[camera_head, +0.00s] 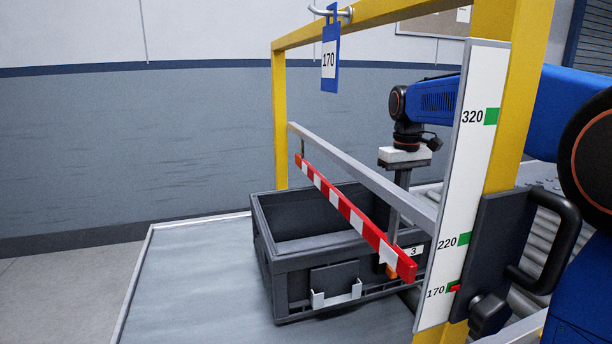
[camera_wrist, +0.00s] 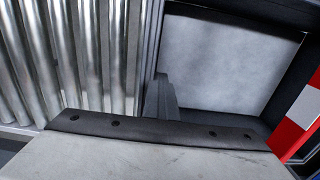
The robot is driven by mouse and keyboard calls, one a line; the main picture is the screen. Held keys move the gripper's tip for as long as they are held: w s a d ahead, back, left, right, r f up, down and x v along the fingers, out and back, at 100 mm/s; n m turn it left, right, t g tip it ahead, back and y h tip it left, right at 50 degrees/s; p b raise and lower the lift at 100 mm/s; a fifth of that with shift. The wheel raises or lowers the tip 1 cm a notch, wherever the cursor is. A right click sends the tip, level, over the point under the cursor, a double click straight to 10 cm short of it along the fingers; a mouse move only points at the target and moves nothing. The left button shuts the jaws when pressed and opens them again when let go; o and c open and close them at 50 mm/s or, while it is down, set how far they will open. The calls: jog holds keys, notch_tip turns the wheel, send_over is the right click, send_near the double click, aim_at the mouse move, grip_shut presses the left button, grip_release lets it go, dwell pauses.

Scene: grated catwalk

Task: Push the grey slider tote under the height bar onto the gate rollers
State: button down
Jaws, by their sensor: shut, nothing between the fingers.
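The grey slider tote (camera_head: 290,263) is an open, empty dark bin on the grey deck, beneath the red-and-white height bar (camera_head: 350,212). Its right part reaches past the bar toward the gate rollers (camera_head: 535,230). My gripper (camera_head: 403,180) points down on the far side of the bar, shut and empty, near the tote's roller-side end. In the wrist view, my gripper (camera_wrist: 160,92) stands between the rollers (camera_wrist: 80,50) and the tote's pale interior (camera_wrist: 230,60), close to the tote's wall. Whether it touches the wall cannot be told.
A yellow gate frame (camera_head: 279,120) with a grey crossbeam (camera_head: 360,175) carries the bar. A blue 170 tag (camera_head: 330,60) hangs on top. A white height scale (camera_head: 468,180) and black handle (camera_head: 550,240) stand at right. The deck left of the tote is clear.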

jog(key=w+d, duration=0.4)
jog(key=d, duration=0.8)
jog(key=w+d, duration=0.4)
jog(key=d, duration=0.8)
jog(key=shift+d, duration=0.25)
dwell(2.4)
jog(key=shift+r, duration=0.1)
notch_tip(320, 180, up, 8)
dwell(1.0)
